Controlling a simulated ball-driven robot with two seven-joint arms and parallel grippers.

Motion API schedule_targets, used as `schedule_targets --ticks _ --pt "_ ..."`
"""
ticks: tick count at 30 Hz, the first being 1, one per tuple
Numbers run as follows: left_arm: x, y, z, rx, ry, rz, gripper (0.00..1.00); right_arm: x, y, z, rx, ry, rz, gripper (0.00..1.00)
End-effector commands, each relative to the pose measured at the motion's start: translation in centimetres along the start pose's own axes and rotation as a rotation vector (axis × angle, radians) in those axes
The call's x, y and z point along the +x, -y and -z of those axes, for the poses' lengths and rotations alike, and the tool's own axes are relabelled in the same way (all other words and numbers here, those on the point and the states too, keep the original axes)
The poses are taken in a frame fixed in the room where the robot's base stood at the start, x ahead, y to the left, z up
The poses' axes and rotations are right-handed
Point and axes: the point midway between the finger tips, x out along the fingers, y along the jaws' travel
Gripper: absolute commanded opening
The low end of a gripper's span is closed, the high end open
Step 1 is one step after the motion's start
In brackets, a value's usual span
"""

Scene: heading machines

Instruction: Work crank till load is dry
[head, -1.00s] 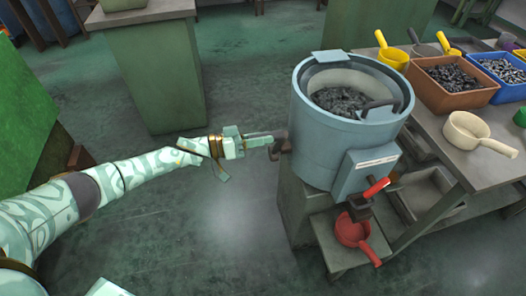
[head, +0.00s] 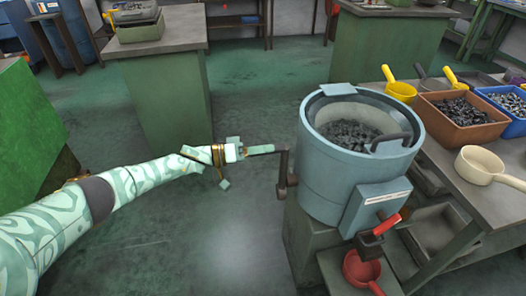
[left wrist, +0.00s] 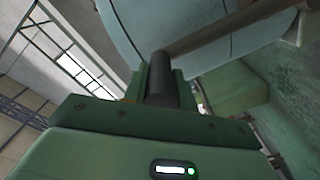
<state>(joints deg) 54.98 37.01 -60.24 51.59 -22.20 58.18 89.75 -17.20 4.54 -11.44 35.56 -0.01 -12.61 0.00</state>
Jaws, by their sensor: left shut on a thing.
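The dryer drum (head: 350,190) is a blue-grey tub with an open top and a dark metal load (head: 348,133) inside. Its crank (head: 283,170) is on the drum's left side, with the arm pointing up. My left gripper (head: 241,152) is shut on the crank handle (head: 262,149), left of the drum. In the left wrist view the dark handle (left wrist: 163,82) sits between the fingers, and the brown crank arm (left wrist: 225,32) runs to the upper right. Whether the load is wet cannot be told. My right gripper is out of view.
A red-handled tap (head: 386,225) is on the drum's front, above a red scoop (head: 361,270). A bench at right holds a cream scoop (head: 480,165), a brown bin (head: 456,120) and a blue bin (head: 505,103). Open floor lies left of the drum.

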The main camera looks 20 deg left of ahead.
Motion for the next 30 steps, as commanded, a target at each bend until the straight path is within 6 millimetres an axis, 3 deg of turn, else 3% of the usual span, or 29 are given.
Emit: schedule_targets --ticks 6,7,9,20,23,30 --pt "-0.1 0.2 -0.1 0.003 0.002 0.005 0.00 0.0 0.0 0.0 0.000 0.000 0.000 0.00" --pt "-0.1 0.2 -0.1 0.003 0.002 0.005 0.33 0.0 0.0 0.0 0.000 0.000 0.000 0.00" --pt "-0.1 0.2 -0.1 0.003 0.002 0.005 0.49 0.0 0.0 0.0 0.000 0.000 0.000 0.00" --pt "-0.6 0.1 0.0 0.002 0.001 0.004 0.49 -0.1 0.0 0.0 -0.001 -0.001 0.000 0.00" --pt "-2.1 0.0 0.0 0.002 0.001 0.006 0.49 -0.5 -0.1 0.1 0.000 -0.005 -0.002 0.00" --pt "-8.5 0.0 0.1 0.002 0.002 0.008 0.49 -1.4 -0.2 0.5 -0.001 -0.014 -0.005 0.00"
